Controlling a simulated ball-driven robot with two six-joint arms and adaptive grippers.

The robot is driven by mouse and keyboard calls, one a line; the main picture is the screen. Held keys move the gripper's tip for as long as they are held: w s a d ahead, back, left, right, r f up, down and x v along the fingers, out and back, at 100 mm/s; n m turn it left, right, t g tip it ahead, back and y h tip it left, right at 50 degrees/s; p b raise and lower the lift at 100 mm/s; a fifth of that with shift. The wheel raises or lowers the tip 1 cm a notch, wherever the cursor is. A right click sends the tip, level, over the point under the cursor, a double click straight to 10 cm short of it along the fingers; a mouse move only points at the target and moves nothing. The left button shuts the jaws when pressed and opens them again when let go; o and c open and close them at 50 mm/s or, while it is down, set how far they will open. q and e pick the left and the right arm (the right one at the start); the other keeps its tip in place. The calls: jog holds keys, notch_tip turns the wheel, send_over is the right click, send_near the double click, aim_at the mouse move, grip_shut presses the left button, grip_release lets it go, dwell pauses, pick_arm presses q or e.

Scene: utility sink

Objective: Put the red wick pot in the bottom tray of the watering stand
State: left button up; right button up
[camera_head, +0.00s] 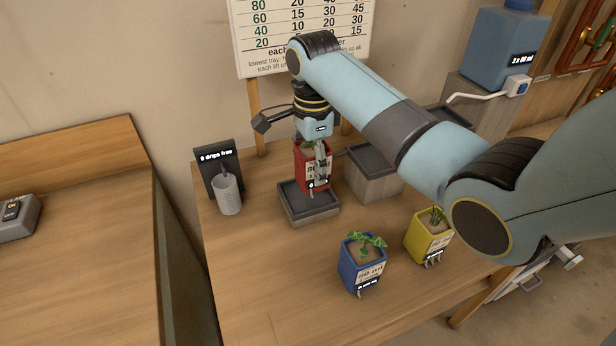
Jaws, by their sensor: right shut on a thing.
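The red wick pot (303,175) has a white label and a green plant in its top. My right gripper (318,160) is shut on it from above, and the gripper hides part of the plant and pot. The pot is upright at the lowest grey tray (312,214) of the watering stand; I cannot tell whether its base touches the tray floor. A higher tray block (372,180) of the stand is right behind it, and another tray behind that is partly hidden by my right arm. My left gripper is not in view.
A blue pot (347,268) and a yellow pot (424,240) with plants stand at the table's front right. A dark holder with a white cup (229,196) is left of the tray. A blue water tank (496,50) stands at the back right. The table's front left is clear.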

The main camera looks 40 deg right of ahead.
aim_at(307, 179)
jog(key=shift+w+a+f, duration=0.2)
jog(key=shift+w+f, duration=0.2)
jog(key=shift+w, duration=0.3)
notch_tip(307, 179, down, 4)
jog(key=shift+r, duration=0.1)
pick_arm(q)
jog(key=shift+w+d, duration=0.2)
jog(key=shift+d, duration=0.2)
pick_arm(e)
jog(key=shift+f, duration=0.2)
jog(key=o, duration=1.5)
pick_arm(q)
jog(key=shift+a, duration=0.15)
pick_arm(e)
notch_tip(307, 179, up, 12)
jog(key=shift+r, duration=0.15)
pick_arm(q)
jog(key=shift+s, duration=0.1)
